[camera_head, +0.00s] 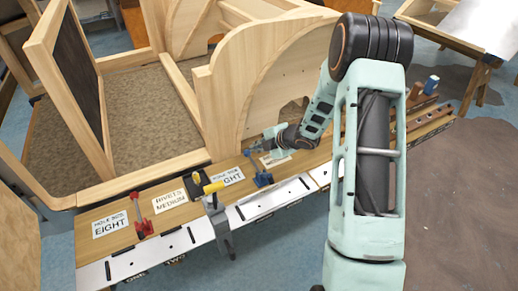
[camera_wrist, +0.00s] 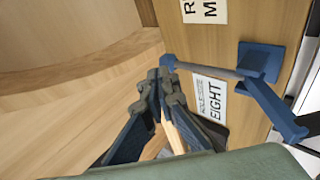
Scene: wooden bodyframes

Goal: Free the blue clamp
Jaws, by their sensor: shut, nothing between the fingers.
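The blue clamp (camera_head: 262,179) is on the wooden ledge of the bench, near the foot of the curved wooden frame. In the wrist view the blue clamp (camera_wrist: 272,104) is at the right: a square blue pad, a blue arm and a grey bar running left to a blue end. My gripper (camera_wrist: 165,84) is shut and empty, its fingertips close to that blue end. I cannot tell whether they touch it. In the head view my gripper (camera_head: 252,150) is small, just above and left of the blue clamp, and partly hard to make out.
A red clamp (camera_head: 140,216) and a yellow-handled clamp (camera_head: 213,190) stand further left on the ledge. White labels (camera_head: 110,225) lie along it. The curved wooden frame (camera_head: 222,105) rises close behind my gripper. A rack with dark holes (camera_head: 425,117) is at the right.

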